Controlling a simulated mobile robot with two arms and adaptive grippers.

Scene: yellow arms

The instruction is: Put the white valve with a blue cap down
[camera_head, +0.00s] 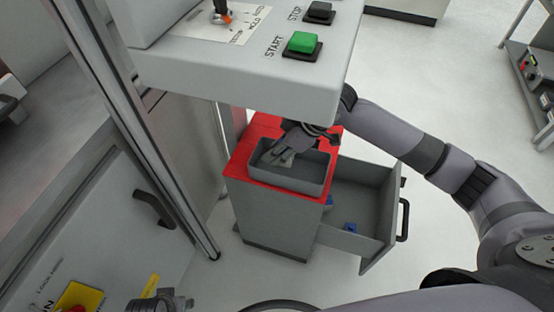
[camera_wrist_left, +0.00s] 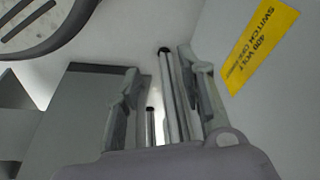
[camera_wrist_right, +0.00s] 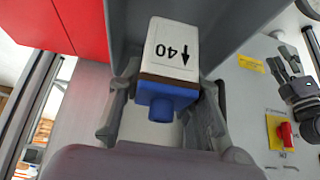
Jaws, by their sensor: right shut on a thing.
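The white valve with a blue cap (camera_wrist_right: 172,62) shows in the right wrist view, with "40" and an arrow on its white face. My right gripper (camera_wrist_right: 165,110) is shut on it, a finger on either side. In the head view my right gripper (camera_head: 280,158) reaches down into a grey open bin (camera_head: 296,182) on a red-topped cabinet; the valve cannot be made out there. Whether the valve touches the bin floor I cannot tell. My left gripper (camera_wrist_left: 165,110) is open and empty, with its fingers apart near a panel with a yellow label.
The cabinet's red top (camera_head: 262,130) surrounds the bin. An open drawer (camera_head: 365,200) juts out to the right, with small blue items inside. A control panel with a green START button (camera_head: 303,43) overhangs the cabinet. A metal post (camera_head: 150,140) stands to the left.

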